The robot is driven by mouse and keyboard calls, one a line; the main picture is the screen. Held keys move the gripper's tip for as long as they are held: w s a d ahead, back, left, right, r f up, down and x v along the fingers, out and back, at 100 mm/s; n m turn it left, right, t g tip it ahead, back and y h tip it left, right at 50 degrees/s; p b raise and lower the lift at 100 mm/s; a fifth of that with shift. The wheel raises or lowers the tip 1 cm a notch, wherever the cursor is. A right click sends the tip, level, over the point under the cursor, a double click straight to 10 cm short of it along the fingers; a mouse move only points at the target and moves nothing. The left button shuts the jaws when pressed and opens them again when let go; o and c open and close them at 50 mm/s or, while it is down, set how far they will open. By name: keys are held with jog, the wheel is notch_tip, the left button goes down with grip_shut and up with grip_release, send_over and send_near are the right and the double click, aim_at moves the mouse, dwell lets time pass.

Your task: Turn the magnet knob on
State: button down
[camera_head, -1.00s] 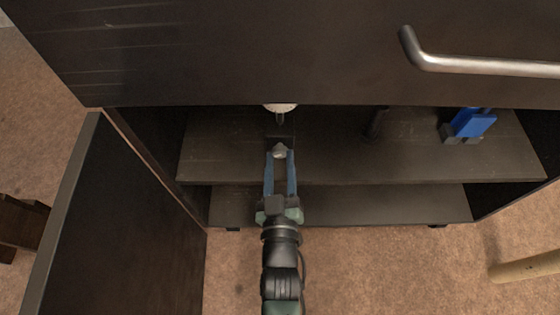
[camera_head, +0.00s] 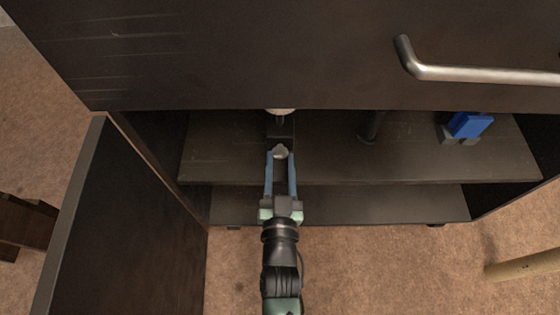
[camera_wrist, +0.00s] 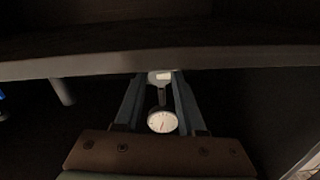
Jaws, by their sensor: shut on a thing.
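A magnetic base (camera_head: 280,131), dark and blocky, stands on the upper shelf inside the open cabinet. Its pale grey magnet knob (camera_head: 280,152) faces me. My gripper (camera_head: 281,155) reaches in from the front, its two blue fingers on either side of the knob and shut on it. In the wrist view the fingertips (camera_wrist: 161,76) close around a light piece that looks like the knob (camera_wrist: 160,77). A round white dial gauge (camera_wrist: 162,121) shows between the fingers there. In the head view only its lower edge (camera_head: 280,111) shows under the cabinet's upper front.
A blue block-shaped item (camera_head: 469,125) on grey feet and a dark post (camera_head: 371,126) stand farther right on the shelf (camera_head: 330,165). The open door (camera_head: 125,220) is close on the left. A drawer handle (camera_head: 480,73) juts out above right.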

jog(key=shift+m, duration=0.3)
jog(key=c, duration=0.5)
grip_release()
jog(key=s+p, duration=0.4)
jog(key=s, duration=0.9)
